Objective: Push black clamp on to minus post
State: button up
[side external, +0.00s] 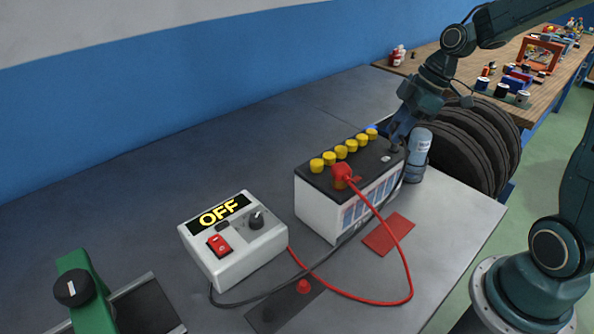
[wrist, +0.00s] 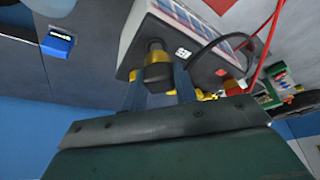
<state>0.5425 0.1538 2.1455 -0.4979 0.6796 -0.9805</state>
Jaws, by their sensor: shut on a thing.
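The battery (side external: 318,205) stands on the bench, with a row of yellow caps (side external: 341,152) on its dark top. The red clamp (side external: 342,173) sits on its near post. My gripper (side external: 394,146) is at the far right end of the battery top. In the wrist view my gripper (wrist: 160,88) is shut on the black clamp (wrist: 158,72), between its two blue fingers, close to the battery top. The black cable (wrist: 206,47) runs across the battery there.
The charger (side external: 232,246) reads OFF and stands left of the battery. A blue-grey can (side external: 418,142) stands close beside my gripper. A red pad (side external: 388,236) and a dark pad with a red knob (side external: 303,287) lie in front. Tyres (side external: 468,140) stand behind.

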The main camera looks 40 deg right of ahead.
jog(key=shift+f, duration=0.9)
dwell(1.0)
jog(key=o, duration=1.3)
jog(key=shift+r, duration=0.15)
jog(key=shift+r, duration=3.4)
